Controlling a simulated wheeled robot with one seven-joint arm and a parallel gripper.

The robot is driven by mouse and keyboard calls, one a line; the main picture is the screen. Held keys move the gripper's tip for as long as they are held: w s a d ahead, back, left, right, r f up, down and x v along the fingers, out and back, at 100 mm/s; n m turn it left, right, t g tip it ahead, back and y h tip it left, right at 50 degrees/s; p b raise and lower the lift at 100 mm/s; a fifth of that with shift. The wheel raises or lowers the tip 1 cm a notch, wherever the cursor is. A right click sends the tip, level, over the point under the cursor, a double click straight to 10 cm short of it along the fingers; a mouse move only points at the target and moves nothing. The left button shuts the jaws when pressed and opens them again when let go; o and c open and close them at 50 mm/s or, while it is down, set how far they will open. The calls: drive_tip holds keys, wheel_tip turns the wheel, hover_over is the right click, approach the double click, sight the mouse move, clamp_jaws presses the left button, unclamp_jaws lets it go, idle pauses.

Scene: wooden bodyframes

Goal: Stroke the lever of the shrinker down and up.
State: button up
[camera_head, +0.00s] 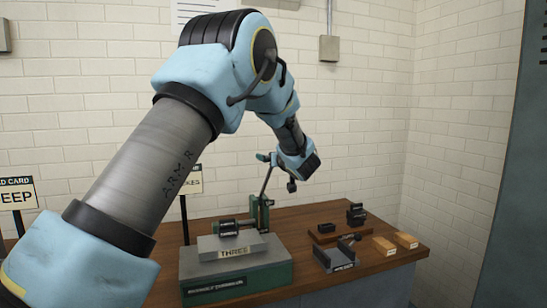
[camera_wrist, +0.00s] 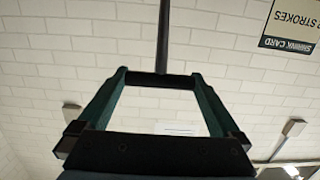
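The shrinker (camera_head: 261,213) stands on the bench, a green upright frame with a dark cylinder to its left. Its lever (camera_head: 267,180) rises upward, leaning slightly right. My gripper (camera_head: 274,160) is at the lever's top end, reaching in from the right. In the wrist view, the lever's dark rod (camera_wrist: 163,35) runs to a dark crossbar between the fingertips of my gripper (camera_wrist: 160,80). Both green fingers appear to meet the crossbar's ends, so the gripper looks shut on the lever. The exact contact is small and dark in the head view.
The shrinker sits beside a grey block labelled THREE (camera_head: 234,252) on a green base (camera_head: 236,278). To the right on the wooden bench (camera_head: 378,262) are a grey channel-shaped fixture (camera_head: 334,258), two small wooden blocks (camera_head: 406,240) and dark blocks (camera_head: 356,214).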

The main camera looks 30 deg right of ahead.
drive_tip(key=shift+s, duration=0.4)
drive_tip(key=s+a+r+b, duration=0.1)
drive_tip(key=s+b, duration=0.2)
drive_tip(key=s, duration=0.7)
drive_tip(key=shift+a+r+b, duration=0.15)
drive_tip(key=shift+b, duration=0.15)
